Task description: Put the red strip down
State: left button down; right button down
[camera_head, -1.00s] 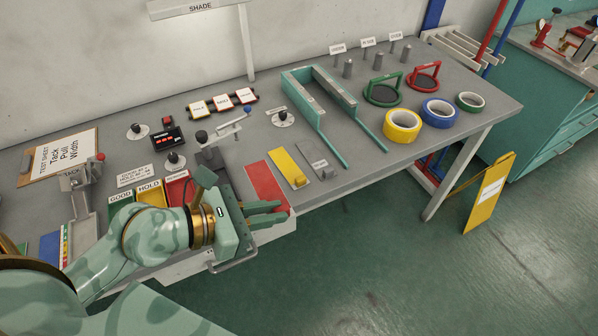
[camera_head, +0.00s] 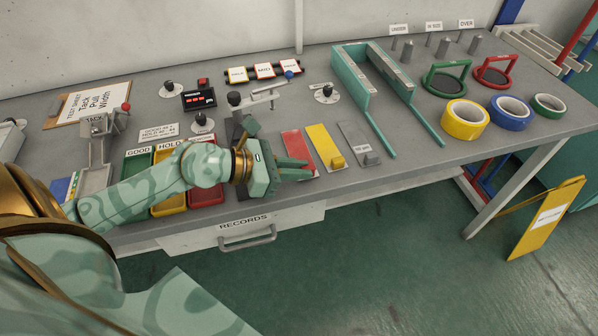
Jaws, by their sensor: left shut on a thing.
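The red strip (camera_head: 296,145) lies flat or nearly flat at the front of the bench, just left of the yellow strip (camera_head: 324,146). I cannot tell whether it fully touches the bench top. My left gripper (camera_head: 299,171) is at the strip's near end, its fingers pointing right across it. It is shut on the red strip; the fingers hide part of that end. My right gripper is not in view.
A grey strip (camera_head: 358,144) lies right of the yellow one. A teal frame (camera_head: 362,85) stands behind. A dark lever post (camera_head: 235,112) stands close behind my left gripper. Red, yellow and green trays (camera_head: 205,195) are to its left. The records drawer (camera_head: 245,231) is below.

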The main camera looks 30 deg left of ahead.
pick_arm(q)
jog(key=shift+f, duration=0.2)
jog(key=c, duration=1.4)
grip_release()
jog(key=shift+c, duration=0.2)
